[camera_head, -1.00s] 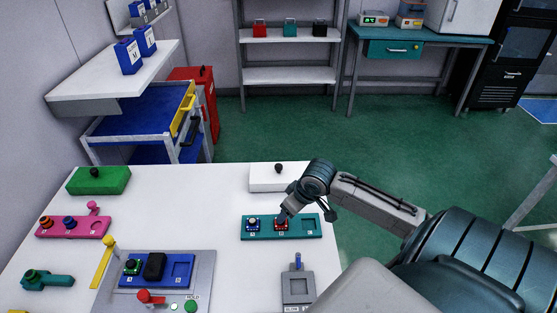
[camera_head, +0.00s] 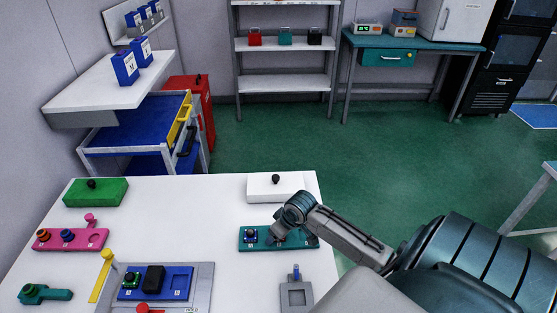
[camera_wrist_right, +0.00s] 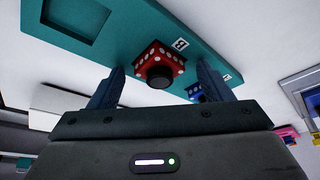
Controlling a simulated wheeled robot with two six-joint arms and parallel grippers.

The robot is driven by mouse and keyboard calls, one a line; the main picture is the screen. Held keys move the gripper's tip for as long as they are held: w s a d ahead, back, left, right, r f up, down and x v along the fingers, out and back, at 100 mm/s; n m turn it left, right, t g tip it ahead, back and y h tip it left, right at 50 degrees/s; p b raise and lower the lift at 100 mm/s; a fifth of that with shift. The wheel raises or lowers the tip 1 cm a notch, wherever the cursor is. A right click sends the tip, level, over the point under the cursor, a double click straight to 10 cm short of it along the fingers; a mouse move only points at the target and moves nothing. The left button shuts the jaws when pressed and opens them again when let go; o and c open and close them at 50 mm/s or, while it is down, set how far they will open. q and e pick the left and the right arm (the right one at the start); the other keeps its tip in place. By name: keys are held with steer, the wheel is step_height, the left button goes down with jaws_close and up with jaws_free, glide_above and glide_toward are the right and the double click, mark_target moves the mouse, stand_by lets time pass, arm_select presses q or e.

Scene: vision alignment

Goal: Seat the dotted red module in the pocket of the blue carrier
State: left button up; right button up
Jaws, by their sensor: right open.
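The dotted red module (camera_wrist_right: 150,58), a red block with white dots and a black knob, sits in the teal tray (camera_wrist_right: 125,20), beside the label B. My right gripper (camera_wrist_right: 160,82) is open, its two fingers to either side of the module in the wrist view, not closed on it. In the head view the right gripper (camera_head: 275,240) is down at the tray and mostly hides the module. The blue carrier (camera_head: 128,293) lies in a grey fixture at the front; its right pocket (camera_head: 179,285) looks empty. My left gripper is not in view.
A green module (camera_head: 132,279) and a black block (camera_head: 154,279) are in the carrier. A blue module (camera_head: 250,236) stands at the tray's left. A yellow lever (camera_head: 106,257) and a red knob (camera_head: 146,309) flank the carrier. A pink tray (camera_head: 70,239) is at left. White table between is clear.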

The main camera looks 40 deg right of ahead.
steer(key=c, duration=1)
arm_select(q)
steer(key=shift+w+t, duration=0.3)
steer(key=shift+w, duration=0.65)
arm_select(e)
steer(key=shift+o, duration=0.2)
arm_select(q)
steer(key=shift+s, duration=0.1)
arm_select(e)
steer(key=shift+r, duration=0.1)
